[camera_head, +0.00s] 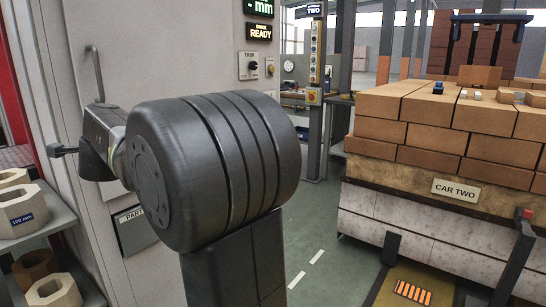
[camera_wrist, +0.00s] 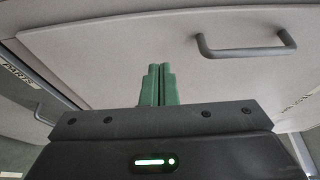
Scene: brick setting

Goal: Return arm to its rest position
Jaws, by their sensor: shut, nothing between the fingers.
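My gripper shows in the wrist view (camera_wrist: 158,85), with its two green fingers together and nothing between them. Behind the fingers is a pale cabinet door with a grey bar handle (camera_wrist: 246,44). In the head view my arm fills the middle, folded in front of the same pale cabinet (camera_head: 185,60). The wrist end of my arm is at the left, near an upright bar handle (camera_head: 95,72). The fingers cannot be made out clearly in the head view.
A car of stacked bricks (camera_head: 420,135), labelled CAR TWO, stands at the right. Green floor (camera_head: 335,262) with white dashes lies open between. A control post (camera_head: 316,60) stands behind.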

